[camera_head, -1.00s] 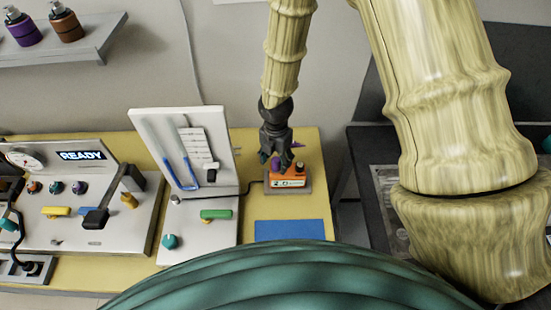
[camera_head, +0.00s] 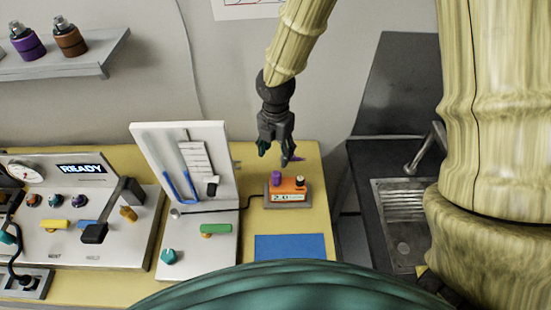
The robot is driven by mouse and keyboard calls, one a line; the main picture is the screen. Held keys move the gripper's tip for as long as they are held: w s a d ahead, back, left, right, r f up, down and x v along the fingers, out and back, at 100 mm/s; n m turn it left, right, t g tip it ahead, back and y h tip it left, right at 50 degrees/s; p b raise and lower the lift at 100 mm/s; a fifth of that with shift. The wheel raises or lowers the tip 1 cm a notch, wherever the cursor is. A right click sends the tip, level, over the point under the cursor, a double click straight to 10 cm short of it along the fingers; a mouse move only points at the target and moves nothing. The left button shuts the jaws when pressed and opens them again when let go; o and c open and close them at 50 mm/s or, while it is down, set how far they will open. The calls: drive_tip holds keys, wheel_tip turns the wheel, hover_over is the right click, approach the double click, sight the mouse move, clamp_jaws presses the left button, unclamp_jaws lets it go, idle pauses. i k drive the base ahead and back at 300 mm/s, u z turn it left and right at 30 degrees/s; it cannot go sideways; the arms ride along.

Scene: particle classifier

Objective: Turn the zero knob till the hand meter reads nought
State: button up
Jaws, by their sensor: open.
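The hand meter (camera_head: 287,188) is a small orange box on a grey base at the right part of the yellow bench. Its display (camera_head: 285,197) seems to read 2.0, in small print. A purple knob (camera_head: 277,178) and a dark knob (camera_head: 300,182) stand on its top; I cannot tell which is the zero knob. My gripper (camera_head: 277,155) is open and empty, pointing down above and behind the meter, apart from both knobs.
A white manometer panel (camera_head: 186,165) with blue tubes stands left of the meter. A console (camera_head: 60,215) showing READY is further left. A blue mat (camera_head: 290,246) lies in front of the meter. A dark sink unit (camera_head: 400,215) stands right. A black cable reaches the meter.

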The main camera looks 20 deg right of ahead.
sight(300, 181)
drive_tip(key=u, duration=0.05)
drive_tip(key=k, duration=1)
drive_tip(key=z, duration=0.05)
